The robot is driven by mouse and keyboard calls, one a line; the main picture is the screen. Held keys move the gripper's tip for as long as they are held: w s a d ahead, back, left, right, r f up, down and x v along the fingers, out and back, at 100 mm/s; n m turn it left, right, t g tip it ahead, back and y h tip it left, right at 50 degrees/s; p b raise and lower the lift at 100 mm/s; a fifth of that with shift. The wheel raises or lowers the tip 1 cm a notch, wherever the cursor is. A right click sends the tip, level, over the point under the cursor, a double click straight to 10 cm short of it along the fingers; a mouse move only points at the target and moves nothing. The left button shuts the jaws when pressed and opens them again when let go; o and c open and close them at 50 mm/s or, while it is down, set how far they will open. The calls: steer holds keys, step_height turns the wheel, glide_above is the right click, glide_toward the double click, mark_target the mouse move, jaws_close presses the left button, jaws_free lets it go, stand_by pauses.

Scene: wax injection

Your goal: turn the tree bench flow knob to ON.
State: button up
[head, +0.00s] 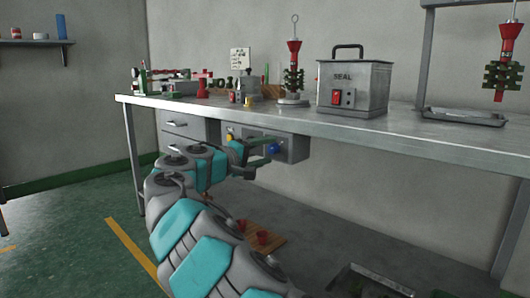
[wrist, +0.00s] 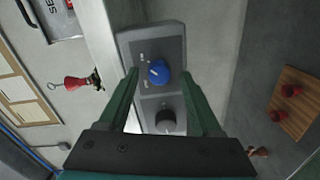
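A grey control box (head: 292,148) hangs under the front edge of the metal bench (head: 390,129). It carries a blue knob (head: 273,148), which also shows in the wrist view (wrist: 158,71) with small pale markings beside it, too small to read. A dark knob (wrist: 166,121) sits on the same panel, nearer my palm. I cannot tell from lettering which is the flow knob. My gripper (wrist: 160,74) is open, its green fingers apart on either side of the blue knob, with gaps visible. In the head view my gripper (head: 256,153) is in front of the box.
On the bench stand a SEAL pot (head: 353,88), a red-and-green wax tree on a stand (head: 293,67) and several small tools. Another tree (head: 503,66) hangs at right above a tray (head: 462,117). Drawers (head: 187,127) are left of the box. Red cups (head: 262,238) are below.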

steer(key=v, duration=0.7)
steer(key=shift+s+a+p, duration=0.25)
steer(key=shift+s+p, duration=0.1)
steer(key=shift+p, duration=0.05)
